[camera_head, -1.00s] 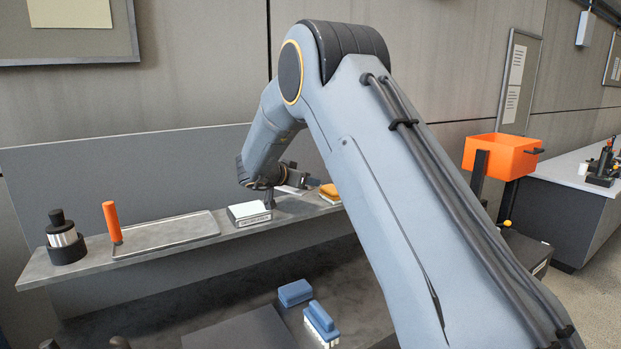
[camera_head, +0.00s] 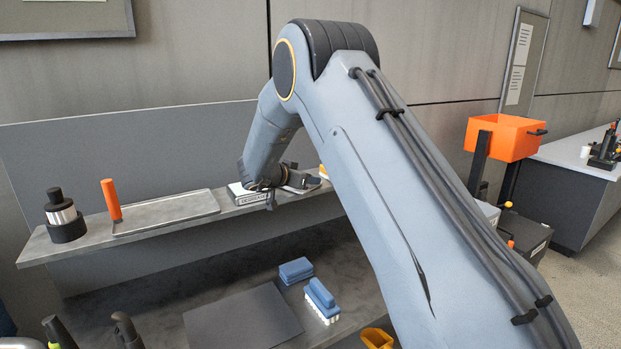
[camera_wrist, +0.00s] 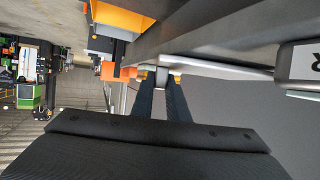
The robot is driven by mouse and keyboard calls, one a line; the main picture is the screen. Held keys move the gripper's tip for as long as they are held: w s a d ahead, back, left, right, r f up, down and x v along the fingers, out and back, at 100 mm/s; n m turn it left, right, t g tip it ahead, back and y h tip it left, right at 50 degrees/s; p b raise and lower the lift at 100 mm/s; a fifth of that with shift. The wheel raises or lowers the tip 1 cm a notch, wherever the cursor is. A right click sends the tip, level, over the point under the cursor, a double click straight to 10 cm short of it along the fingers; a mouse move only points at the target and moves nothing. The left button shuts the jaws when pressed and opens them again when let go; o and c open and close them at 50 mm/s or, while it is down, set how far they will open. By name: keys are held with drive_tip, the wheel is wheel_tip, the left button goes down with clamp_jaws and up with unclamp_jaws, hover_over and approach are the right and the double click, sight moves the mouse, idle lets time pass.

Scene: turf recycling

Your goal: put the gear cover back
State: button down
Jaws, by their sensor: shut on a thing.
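My gripper (camera_head: 303,182) is at the back shelf, low over its surface and just right of a white labelled box (camera_head: 243,198). In the wrist view its two dark fingers (camera_wrist: 162,82) are close together on a slim grey metal part (camera_wrist: 210,68) that runs off to the right. The rest of that part is hard to make out. I cannot tell whether it is the gear cover, and I cannot pick out a gear cover elsewhere. My own arm hides much of the shelf's right side.
Blue blocks (camera_head: 296,271), a blue brush (camera_head: 321,300) and a dark mat (camera_head: 240,322) lie below. An orange bin (camera_head: 503,137) stands right.

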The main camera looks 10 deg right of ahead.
drive_tip(key=shift+f, duration=0.2)
idle(0.5)
drive_tip(key=c, duration=1.6)
unclamp_jaws()
drive_tip(key=shift+c, duration=0.2)
drive_tip(key=shift+o, duration=0.4)
drive_tip(key=shift+f, duration=0.1)
drive_tip(key=shift+o, duration=1.1)
drive_tip(key=b+v, duration=0.3)
drive_tip(key=v, duration=0.4)
drive_tip(key=shift+s+a, duration=0.25)
drive_tip(key=shift+a, duration=0.05)
